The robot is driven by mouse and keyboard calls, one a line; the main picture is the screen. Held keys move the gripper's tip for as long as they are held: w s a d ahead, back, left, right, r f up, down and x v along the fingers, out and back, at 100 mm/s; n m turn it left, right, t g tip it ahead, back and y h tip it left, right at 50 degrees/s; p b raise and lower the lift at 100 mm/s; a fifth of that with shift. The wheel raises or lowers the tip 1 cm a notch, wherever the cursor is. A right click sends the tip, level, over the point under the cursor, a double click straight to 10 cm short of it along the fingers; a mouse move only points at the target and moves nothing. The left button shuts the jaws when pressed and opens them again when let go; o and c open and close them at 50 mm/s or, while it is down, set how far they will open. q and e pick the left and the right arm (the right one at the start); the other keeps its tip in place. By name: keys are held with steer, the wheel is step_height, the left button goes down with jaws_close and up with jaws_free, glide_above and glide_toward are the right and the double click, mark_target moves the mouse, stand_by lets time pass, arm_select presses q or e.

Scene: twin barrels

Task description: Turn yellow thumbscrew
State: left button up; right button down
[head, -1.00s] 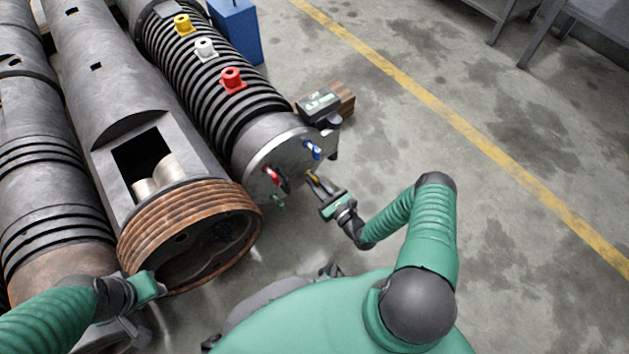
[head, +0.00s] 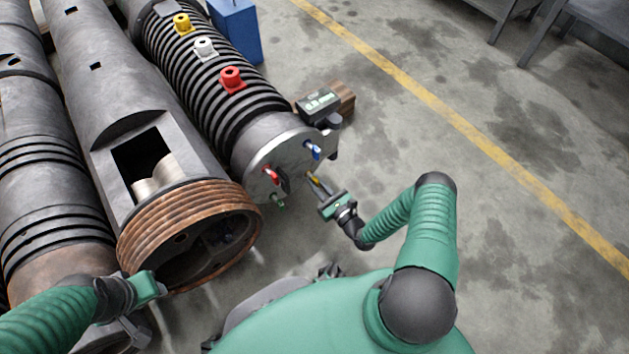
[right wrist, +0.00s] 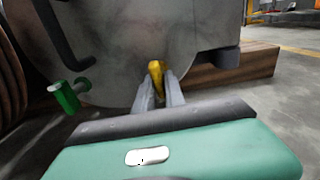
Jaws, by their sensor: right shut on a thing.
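The yellow thumbscrew (right wrist: 155,78) sits low on the round grey end plate (head: 262,162) of the ribbed barrel. My right gripper (right wrist: 159,93) is shut on it, with one finger on each side; its outer end shows above the fingertips. In the head view my right gripper (head: 315,182) meets the plate's lower right edge and covers most of the thumbscrew. My left gripper (head: 150,288) is at the lower left, by the rusty rim of the middle barrel; its fingers do not show clearly.
Near the yellow thumbscrew are blue (head: 313,150), red (head: 271,175) and green (head: 278,202) thumbscrews and a dark handle (right wrist: 60,38). A wooden block (head: 343,97) lies beyond the plate. The open-ended middle barrel (head: 190,235) stands left. The floor at right is clear.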

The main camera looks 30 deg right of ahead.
steer(key=shift+m, duration=0.4)
steer(key=c, duration=1.5)
jaws_free()
steer(key=shift+o, duration=0.2)
steer(key=s, duration=0.7)
steer(key=shift+d, duration=0.3)
